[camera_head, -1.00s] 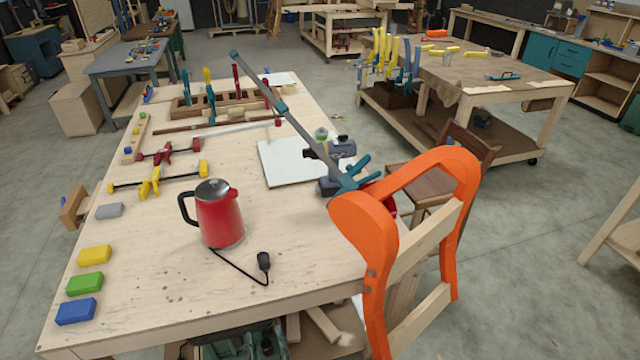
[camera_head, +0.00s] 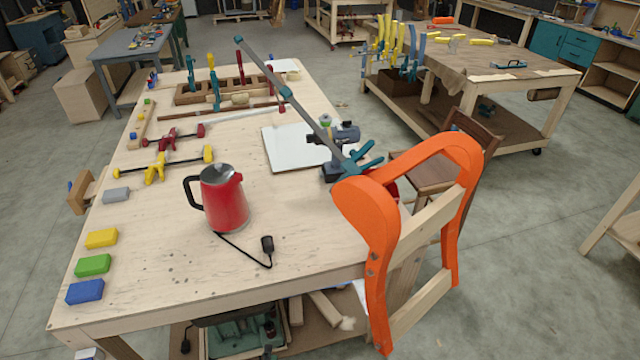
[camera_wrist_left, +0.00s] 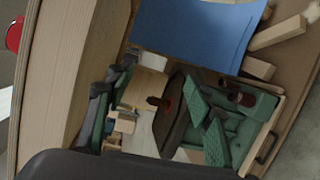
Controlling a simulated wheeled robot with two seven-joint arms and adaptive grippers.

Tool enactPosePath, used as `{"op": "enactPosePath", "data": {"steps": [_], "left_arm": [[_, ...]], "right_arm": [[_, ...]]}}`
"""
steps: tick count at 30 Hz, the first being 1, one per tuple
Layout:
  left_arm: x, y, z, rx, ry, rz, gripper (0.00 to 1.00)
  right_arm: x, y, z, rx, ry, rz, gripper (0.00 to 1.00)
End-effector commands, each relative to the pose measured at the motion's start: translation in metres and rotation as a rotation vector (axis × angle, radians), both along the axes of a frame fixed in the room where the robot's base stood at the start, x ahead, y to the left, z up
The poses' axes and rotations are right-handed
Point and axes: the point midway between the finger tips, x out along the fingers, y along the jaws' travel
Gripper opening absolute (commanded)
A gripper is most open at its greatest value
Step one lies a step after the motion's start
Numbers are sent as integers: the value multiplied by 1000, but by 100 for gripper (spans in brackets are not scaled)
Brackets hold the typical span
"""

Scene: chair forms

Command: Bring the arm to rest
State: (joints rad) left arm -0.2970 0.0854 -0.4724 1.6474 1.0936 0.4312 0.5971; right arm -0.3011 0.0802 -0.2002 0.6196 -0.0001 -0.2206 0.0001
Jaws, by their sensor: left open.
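The dark rounded edge of my left gripper (camera_wrist_left: 125,167) fills the bottom of the left wrist view. The left wrist view looks down past the table's wooden edge onto the lower shelf with a green tool case (camera_wrist_left: 235,130) and a blue sheet (camera_wrist_left: 195,32). In the head view I cannot make out the left gripper clearly. The right gripper is not in view. An orange chair form (camera_head: 370,215) with wooden slats stands at the right front corner of the workbench (camera_head: 230,275), with a long bar clamp (camera_head: 305,125) at it.
A red kettle (camera_head: 224,200) with a black cord stands on the bench. Blue, green and yellow blocks (camera_head: 93,265) lie along its left edge. Clamps and a white board (camera_head: 292,148) lie farther back. A wooden chair (camera_head: 435,170) stands behind the form.

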Motion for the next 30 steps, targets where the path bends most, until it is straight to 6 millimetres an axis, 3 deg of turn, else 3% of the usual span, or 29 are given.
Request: {"op": "enactPosePath", "data": {"steps": [1,6,11,15,19,24,27,30], "left_arm": [[-12,6,-38,127,64,-48,48],[-66,28,-148,514,263,-245,48],[-136,57,-237,800,451,-455,48],[-211,86,-300,1002,610,-660,48],[-290,115,-345,1151,752,-872,48],[-388,150,-379,1282,902,-1146,48],[-430,165,-387,1323,957,-1270,48],[-457,174,-390,1345,990,-1350,48]], "right_arm": [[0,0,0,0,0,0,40],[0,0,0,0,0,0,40],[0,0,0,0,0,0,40],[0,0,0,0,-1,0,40],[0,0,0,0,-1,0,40],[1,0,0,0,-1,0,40],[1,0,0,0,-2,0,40],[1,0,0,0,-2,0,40]]}}
